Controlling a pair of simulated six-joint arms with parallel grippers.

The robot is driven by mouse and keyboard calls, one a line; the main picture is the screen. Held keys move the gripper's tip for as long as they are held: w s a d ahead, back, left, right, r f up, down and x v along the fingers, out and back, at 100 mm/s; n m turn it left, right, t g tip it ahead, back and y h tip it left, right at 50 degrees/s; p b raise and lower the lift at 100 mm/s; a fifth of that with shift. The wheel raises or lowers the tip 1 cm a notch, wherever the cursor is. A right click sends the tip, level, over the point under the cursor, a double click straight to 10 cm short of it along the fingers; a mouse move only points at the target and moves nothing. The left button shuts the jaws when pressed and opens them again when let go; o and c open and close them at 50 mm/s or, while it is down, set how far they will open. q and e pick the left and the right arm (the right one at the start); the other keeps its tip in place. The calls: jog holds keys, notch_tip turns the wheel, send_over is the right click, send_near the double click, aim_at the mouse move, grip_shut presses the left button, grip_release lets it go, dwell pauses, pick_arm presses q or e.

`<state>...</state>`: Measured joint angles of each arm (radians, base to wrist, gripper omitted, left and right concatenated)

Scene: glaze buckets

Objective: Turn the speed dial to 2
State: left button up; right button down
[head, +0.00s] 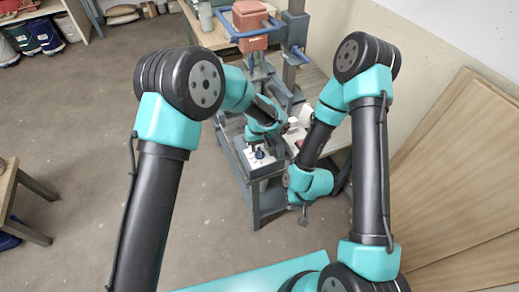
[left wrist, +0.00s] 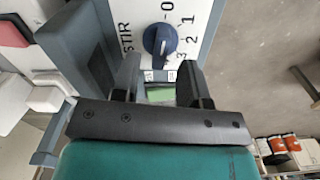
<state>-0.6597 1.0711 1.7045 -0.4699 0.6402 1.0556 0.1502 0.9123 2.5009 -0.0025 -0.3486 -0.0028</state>
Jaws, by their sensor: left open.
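The speed dial is a round blue knob (left wrist: 160,39) on a white panel (left wrist: 205,12) marked STIR, with the numbers 1, 2 and 3 along its right side in the left wrist view. A pale line shows on the knob's lower part; which number it points to is hard to tell. My left gripper (left wrist: 158,76) is open and empty, its fingers apart just below the knob and not around it. In the head view the knob (head: 259,154) is small, with my left gripper (head: 261,142) close to it. My right gripper (head: 303,214) hangs to the lower right, its jaws too small to read.
The panel sits on a grey machine stand (head: 237,160) with a red motor housing (head: 249,20) and blue handles above. A green display (left wrist: 160,93) lies between my left fingers. Wooden boards (head: 465,180) lean at the right wall.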

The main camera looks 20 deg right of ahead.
pick_arm(q)
jog(key=shift+f, duration=1.35)
jog(key=shift+c, duration=0.2)
grip_shut()
